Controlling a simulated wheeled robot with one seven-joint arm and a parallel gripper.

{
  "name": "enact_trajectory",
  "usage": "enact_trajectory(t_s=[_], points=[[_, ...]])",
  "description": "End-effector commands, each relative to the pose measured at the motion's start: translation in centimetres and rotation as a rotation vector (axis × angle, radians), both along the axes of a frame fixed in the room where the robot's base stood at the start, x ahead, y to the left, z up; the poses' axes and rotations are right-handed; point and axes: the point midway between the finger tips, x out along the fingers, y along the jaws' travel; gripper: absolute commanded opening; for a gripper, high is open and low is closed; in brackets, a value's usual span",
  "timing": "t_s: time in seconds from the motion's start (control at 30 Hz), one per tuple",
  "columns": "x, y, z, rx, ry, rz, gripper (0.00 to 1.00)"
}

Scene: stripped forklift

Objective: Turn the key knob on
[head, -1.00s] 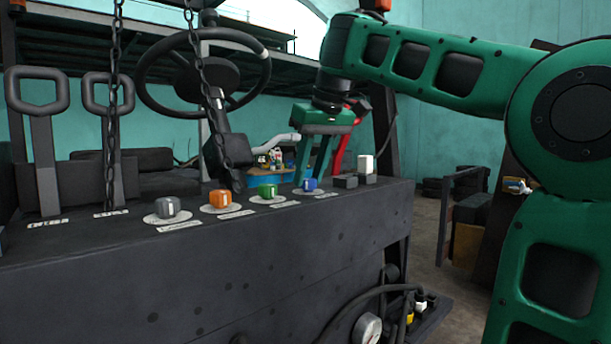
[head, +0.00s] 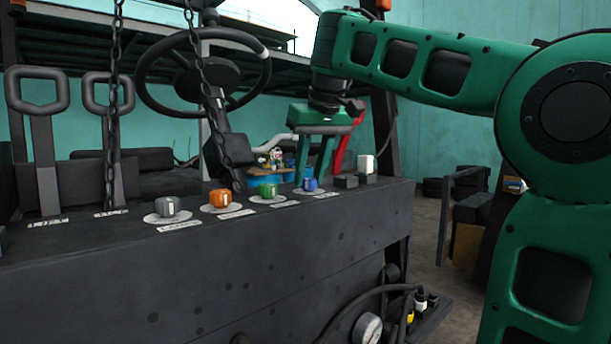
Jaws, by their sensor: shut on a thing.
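Several knobs stand in a row on the dark console top: a grey knob (head: 168,206), an orange knob (head: 220,198), a green knob (head: 268,190) and a blue knob (head: 311,184). Each sits on a pale round plate with a small label in front. The labels are too small to read, so I cannot tell by name which one is the key knob. My gripper (head: 313,178) points down over the blue knob at the right of the row. Its two green fingers are shut on this knob, one at each side. The knob's far side is hidden.
Dark blocks and a white switch (head: 367,164) stand just right of my gripper. A steering wheel (head: 203,72), hanging chains and two lever handles (head: 40,90) rise at the left. A red part (head: 342,142) is close behind the gripper.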

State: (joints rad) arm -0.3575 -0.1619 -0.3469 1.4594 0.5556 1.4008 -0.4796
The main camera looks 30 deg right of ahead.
Motion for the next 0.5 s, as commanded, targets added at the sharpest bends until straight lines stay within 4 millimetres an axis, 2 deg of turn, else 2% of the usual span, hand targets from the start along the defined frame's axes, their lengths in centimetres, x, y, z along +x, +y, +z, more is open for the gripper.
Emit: enact_trajectory(t_s=[0.03,0.07,0.1,0.5], points=[[-0.07,-0.07,-0.34,0.001,0.009,-0.003,0.07],[-0.07,-0.08,-0.35,0.001,0.01,-0.003,0.37],[-0.06,-0.07,-0.34,0.001,0.009,-0.003,0.46],[-0.1,-0.03,0.03,0.001,0.004,-0.001,0.48]])
